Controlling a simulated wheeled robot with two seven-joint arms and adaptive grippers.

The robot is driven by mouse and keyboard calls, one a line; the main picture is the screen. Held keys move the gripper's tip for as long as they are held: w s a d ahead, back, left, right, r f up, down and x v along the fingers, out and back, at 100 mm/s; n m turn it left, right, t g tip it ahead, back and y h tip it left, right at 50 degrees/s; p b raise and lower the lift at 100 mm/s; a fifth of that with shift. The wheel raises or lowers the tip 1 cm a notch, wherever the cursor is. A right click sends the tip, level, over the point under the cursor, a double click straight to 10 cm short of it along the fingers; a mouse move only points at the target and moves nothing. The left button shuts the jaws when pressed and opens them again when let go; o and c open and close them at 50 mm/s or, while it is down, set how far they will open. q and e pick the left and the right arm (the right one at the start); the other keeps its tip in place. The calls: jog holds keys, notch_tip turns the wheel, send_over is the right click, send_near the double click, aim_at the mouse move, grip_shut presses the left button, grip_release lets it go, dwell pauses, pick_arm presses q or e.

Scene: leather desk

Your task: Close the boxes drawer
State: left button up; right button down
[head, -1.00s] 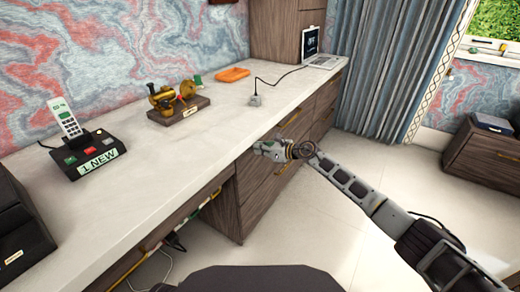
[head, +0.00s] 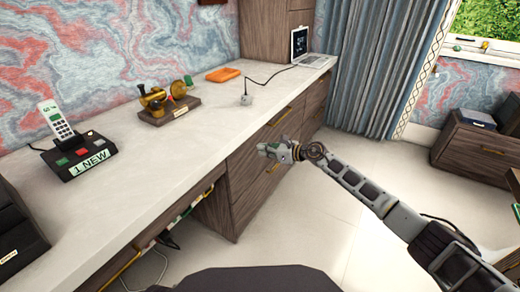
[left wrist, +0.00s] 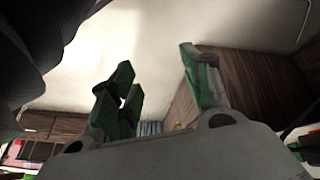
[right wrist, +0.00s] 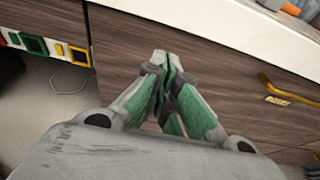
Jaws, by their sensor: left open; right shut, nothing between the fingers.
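The desk's dark wood drawer unit (head: 243,185) stands under the white top, with one brass handle above another. In the right wrist view a wide drawer front (right wrist: 225,65) carries a brass handle (right wrist: 292,92) with a small gold label, too blurred to read surely. I cannot tell whether this drawer stands out or is flush. My right gripper (head: 266,151) is shut and empty in front of the unit; in the right wrist view its fingertips (right wrist: 160,62) are over the drawer front, left of the handle. Contact is unclear. My left gripper (left wrist: 155,80) is open and empty, away from the drawers.
The desktop (head: 150,165) holds a phone (head: 70,140), a brass model (head: 165,103), an orange case (head: 222,74), a small grey cube (head: 246,100) and a laptop (head: 312,58). Cables hang under the desk at left. The pale floor (head: 315,225) at right is free.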

pick_arm(q)
jog(key=shift+g+y, duration=0.3)
jog(key=shift+y, duration=0.1)
jog(key=r, duration=0.2)
jog(key=a+r+p, duration=0.1)
jog(key=r, duration=0.1)
jog(key=shift+s+a+r+p, duration=0.1)
jog(key=shift+s+r+p, duration=0.1)
jog(key=shift+p, duration=0.1)
pick_arm(e)
jog(key=v, duration=0.7)
pick_arm(q)
jog(key=shift+f, duration=0.15)
